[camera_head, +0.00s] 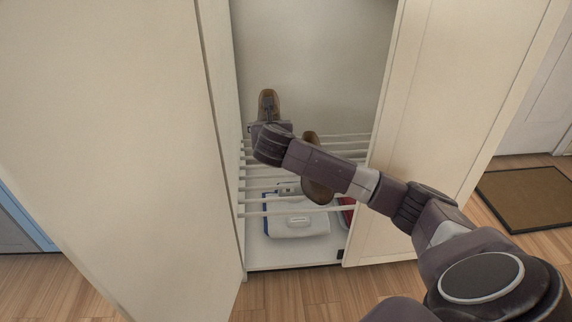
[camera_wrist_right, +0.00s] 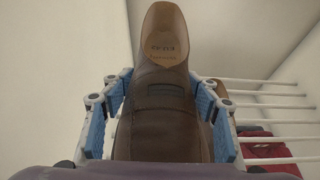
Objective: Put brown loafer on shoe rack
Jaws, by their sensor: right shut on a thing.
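A brown loafer (camera_head: 268,100) is held in my right gripper (camera_head: 268,121) inside the open cabinet, at the left part of the shoe rack (camera_head: 256,215). In the right wrist view the loafer (camera_wrist_right: 160,100) lies between the blue finger pads, its inner sole with lettering facing the camera. I cannot tell whether it touches the rack rods. A second brown shoe (camera_head: 317,187) rests on the rack to the right, partly hidden behind my right arm. My left gripper is not in view.
Cabinet doors stand open at left (camera_head: 160,130) and right (camera_head: 440,120), leaving a narrow opening. A white case (camera_head: 298,227) and a red item (camera_head: 346,214) lie below the rods. In the wrist view, rods (camera_wrist_right: 270,107) extend to the right.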

